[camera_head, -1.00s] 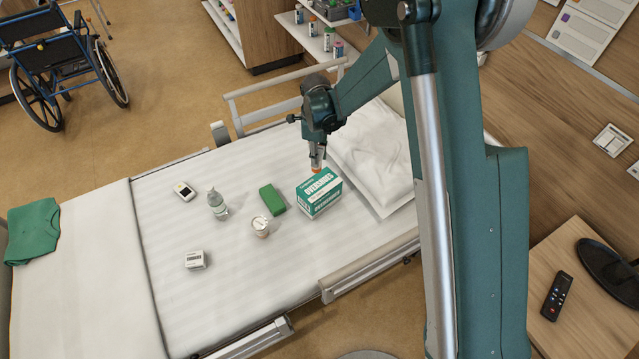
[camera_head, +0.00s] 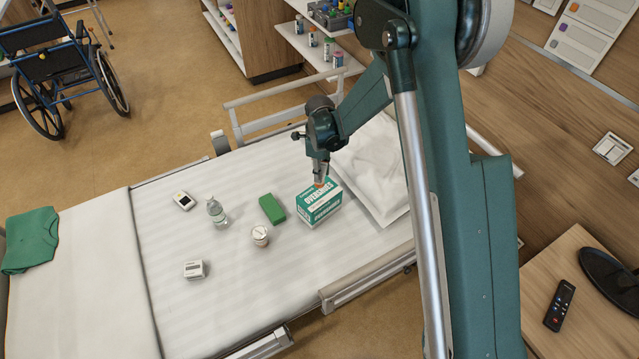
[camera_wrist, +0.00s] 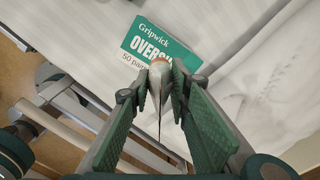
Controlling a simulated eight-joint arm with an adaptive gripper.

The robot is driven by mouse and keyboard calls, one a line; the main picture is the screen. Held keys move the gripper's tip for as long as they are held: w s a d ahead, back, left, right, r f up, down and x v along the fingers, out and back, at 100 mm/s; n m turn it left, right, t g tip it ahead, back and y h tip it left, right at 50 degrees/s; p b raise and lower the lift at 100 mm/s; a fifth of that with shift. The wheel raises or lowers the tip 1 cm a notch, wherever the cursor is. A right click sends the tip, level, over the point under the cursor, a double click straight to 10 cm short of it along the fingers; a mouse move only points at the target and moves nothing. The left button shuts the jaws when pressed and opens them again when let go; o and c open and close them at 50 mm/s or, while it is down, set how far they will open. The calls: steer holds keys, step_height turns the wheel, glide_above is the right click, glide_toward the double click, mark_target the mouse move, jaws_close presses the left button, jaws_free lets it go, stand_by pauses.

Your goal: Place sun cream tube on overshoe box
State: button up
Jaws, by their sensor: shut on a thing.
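The sun cream tube (camera_wrist: 155,95) is pale and narrow with an orange cap, and hangs cap down in my gripper. My gripper (camera_head: 320,177) is shut on it, with one green finger on each side in the wrist view (camera_wrist: 160,88). In the head view only the tube's lower end with the orange cap (camera_head: 319,185) shows. The overshoe box (camera_head: 322,209) is green and white and stands on the bed near the pillow. It also shows in the wrist view (camera_wrist: 150,42), partly covered by the tube. The cap is over the box top; I cannot tell whether they touch.
The pillow (camera_head: 375,165) lies right behind the box.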

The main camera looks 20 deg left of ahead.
steer(key=shift+f, duration=0.8)
steer(key=shift+f, duration=0.1)
steer(key=shift+f+b, duration=0.3)
steer(key=shift+f, duration=1.45)
steer(key=shift+f, duration=0.15)
steer(key=o, duration=0.9)
step_height(320, 180, up, 12)
steer(key=shift+r+p, duration=0.15)
steer(key=shift+p, duration=0.55)
